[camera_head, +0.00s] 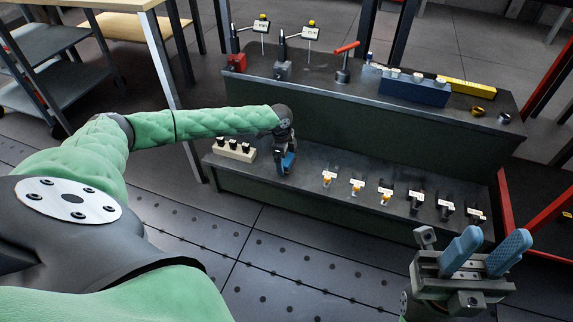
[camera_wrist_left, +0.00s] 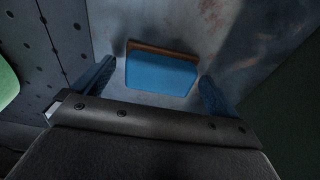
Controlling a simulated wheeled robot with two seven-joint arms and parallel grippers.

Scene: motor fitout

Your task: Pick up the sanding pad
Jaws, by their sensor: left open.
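The sanding pad (camera_wrist_left: 161,74), a blue block with a brown edge along its far side, lies on the grey lower shelf (camera_wrist_left: 185,20) in the left wrist view. My left gripper (camera_wrist_left: 158,72) is open, with one blue finger to each side of the pad and a visible gap between each finger and it. In the head view my left gripper (camera_head: 286,160) points down at the lower shelf, and the pad cannot be told apart from the blue fingers there. My right gripper (camera_head: 496,238) is at the lower right, its blue fingers apart and nothing seen between them.
A beige block with black-topped pieces (camera_head: 235,149) stands left of my left gripper. Several small labelled tools (camera_head: 385,195) stand in a row to its right. The raised back shelf (camera_head: 330,92) carries labelled stands, a red-handled tool (camera_head: 344,62) and a blue box (camera_head: 413,88).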

